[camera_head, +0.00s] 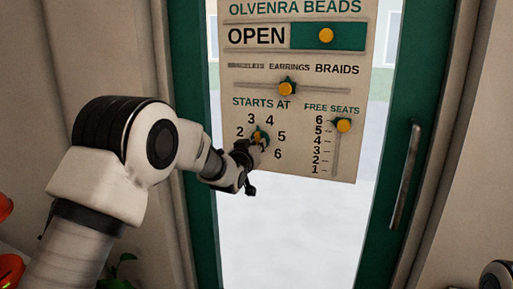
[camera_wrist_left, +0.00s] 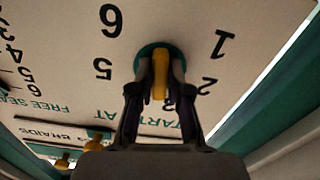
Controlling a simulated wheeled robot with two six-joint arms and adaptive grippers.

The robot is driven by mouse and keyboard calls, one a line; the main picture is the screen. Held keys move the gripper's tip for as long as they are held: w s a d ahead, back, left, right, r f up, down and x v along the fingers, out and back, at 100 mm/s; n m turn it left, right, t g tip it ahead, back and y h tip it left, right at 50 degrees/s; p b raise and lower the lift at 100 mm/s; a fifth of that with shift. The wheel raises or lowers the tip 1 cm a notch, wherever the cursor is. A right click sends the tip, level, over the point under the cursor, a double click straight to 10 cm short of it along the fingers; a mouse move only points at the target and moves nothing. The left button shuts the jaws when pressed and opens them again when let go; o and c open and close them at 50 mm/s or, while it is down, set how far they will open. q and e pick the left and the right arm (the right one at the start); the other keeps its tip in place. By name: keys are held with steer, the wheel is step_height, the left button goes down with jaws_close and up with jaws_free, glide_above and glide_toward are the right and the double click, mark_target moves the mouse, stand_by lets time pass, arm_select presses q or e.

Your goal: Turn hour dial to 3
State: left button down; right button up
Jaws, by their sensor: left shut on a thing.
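The hour dial (camera_head: 262,134), a green disc with a yellow grip, sits under "STARTS AT" on the bead board (camera_head: 300,160). Numbers ring it, with 3 and 4 above, 2 at left and 5 and 6 at right; my gripper hides part of the ring. My left gripper (camera_head: 254,150) is at the dial from the lower left. In the left wrist view the board appears upside down, and my two fingers are shut on the dial's yellow grip (camera_wrist_left: 160,76). Which number the dial points to is hard to tell. My right gripper is out of view.
Above the dial are an OPEN slider with a yellow knob (camera_head: 326,35) and an earrings slider knob (camera_head: 286,88). The free seats slider knob (camera_head: 343,125) is close on the right, near 6. A door handle (camera_head: 404,175) stands further right.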

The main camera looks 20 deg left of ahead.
arm_select(q)
steer(key=shift+d+f+n, duration=0.1)
steer(key=shift+f+n, duration=0.1)
steer(key=shift+n, duration=0.45)
steer(key=shift+f+n, duration=0.15)
steer(key=shift+n, duration=0.5)
steer(key=c, duration=1.1)
jaws_free()
steer(key=shift+s, duration=0.1)
steer(key=shift+r, duration=0.2)
steer(key=s, duration=1.2)
steer(key=shift+a, duration=0.25)
